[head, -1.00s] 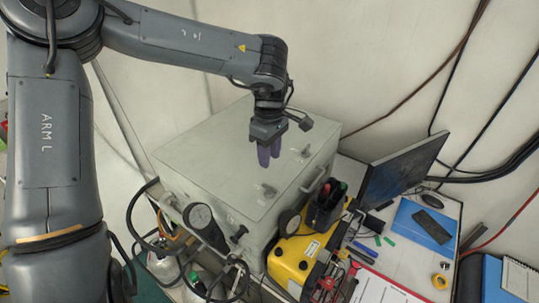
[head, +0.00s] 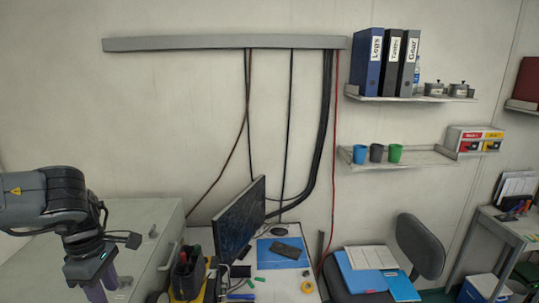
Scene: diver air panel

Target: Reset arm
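My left arm comes in at the lower left of the head view. Its gripper (head: 99,291) points down in front of the pale grey case (head: 135,225), with purple fingers cut off by the bottom edge. I cannot tell whether the fingers are apart or closed, and no held object shows. My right arm and gripper are not in view.
A dark monitor (head: 239,221) stands on the desk right of the case, beside a yellow unit (head: 190,287). A blue clipboard (head: 283,253) lies nearby. Wall shelves hold binders (head: 385,63) and cups (head: 377,153). A grey chair (head: 420,246) stands at the right.

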